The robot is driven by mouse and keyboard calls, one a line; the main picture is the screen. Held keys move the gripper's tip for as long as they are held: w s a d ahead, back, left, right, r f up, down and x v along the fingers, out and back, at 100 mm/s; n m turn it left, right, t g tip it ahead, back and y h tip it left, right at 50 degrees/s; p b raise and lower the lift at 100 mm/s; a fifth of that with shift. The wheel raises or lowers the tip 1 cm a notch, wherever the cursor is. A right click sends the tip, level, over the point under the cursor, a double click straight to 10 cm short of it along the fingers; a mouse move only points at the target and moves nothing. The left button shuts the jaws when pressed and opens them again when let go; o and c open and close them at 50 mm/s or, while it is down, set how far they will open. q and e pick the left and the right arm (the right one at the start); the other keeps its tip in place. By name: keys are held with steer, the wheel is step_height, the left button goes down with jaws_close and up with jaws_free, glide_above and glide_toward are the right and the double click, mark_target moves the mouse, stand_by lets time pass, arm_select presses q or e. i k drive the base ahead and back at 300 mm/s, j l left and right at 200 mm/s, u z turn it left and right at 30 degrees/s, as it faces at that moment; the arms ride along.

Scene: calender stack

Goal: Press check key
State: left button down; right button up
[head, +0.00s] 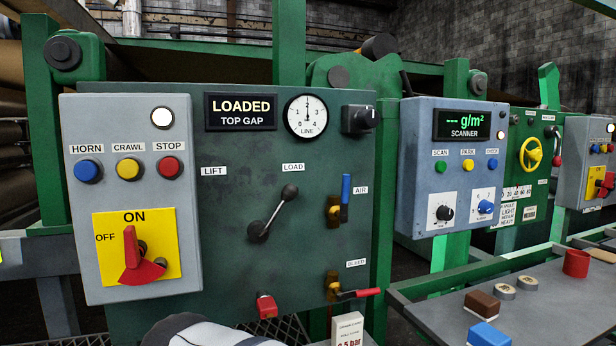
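The check key is a blue round button (491,163) at the right of a row of three on the grey-blue scanner box (420,180). A green scan button (440,167) and a yellow park button (467,165) sit to its left. The box's dark display (469,124) reads "--- g/m²" in green, above the word SCANNER. A round white lamp is beside the display. Neither of my grippers is in view. A white and dark link of my arm shows at the bottom edge, well left of the scanner box and apart from it.
A grey box (75,240) with horn, crawl and stop buttons and a red switch stands left. A green panel (225,130) with levers and a LOADED sign is beside it. A grey bench (450,318) at lower right bears a red cup (576,264) and blocks.

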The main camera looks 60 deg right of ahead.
mark_target(492, 163)
steer(key=z, duration=2.75)
